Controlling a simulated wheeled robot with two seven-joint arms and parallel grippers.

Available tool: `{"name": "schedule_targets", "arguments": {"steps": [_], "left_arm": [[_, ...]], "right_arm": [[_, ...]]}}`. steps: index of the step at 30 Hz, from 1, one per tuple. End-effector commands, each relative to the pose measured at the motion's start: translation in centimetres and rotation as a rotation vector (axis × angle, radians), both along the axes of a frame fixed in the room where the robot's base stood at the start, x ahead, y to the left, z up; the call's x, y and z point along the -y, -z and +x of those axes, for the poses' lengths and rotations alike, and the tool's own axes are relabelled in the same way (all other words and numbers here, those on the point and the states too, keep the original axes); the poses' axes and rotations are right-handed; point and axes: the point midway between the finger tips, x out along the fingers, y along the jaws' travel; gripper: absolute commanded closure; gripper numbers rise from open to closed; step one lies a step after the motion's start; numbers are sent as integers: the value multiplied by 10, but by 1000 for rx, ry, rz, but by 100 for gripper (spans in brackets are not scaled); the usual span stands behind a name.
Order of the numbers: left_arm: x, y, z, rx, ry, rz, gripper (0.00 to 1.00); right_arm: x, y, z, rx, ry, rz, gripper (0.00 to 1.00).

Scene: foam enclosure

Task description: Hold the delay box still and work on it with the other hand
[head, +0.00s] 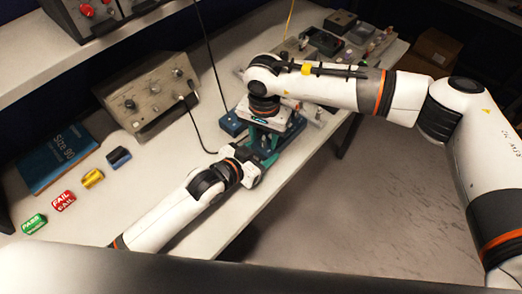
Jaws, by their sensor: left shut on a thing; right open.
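A small blue box (232,124), which looks like the delay box, sits on the bench beside my grippers, with much of it hidden. My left gripper (262,152) reaches in from the lower left and is shut on what seems to be this box; the contact is mostly covered. My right gripper (272,132) points down from above, right over the same spot. It is open, but its fingertips are hard to separate from the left gripper's.
A grey instrument (150,93) with knobs stands behind, with a black cable. A blue book (58,155), black-blue block (118,157), gold block (93,178), red FAIL block (63,201) and green PASS block (34,223) lie left. Trays and small parts crowd the bench's far end.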

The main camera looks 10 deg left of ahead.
Motion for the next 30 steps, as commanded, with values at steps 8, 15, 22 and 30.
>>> {"name": "schedule_targets", "arguments": {"steps": [8,15,22,30], "left_arm": [[0,0,0,-1,0,1,81],[0,0,0,-1,0,1,81],[0,0,0,-1,0,1,81],[0,0,0,-1,0,1,81]], "right_arm": [[0,-23,0,1,0,1,57],[0,-38,0,1,0,0,57],[0,-55,1,2,0,0,57],[0,-112,1,3,0,1,57]]}}
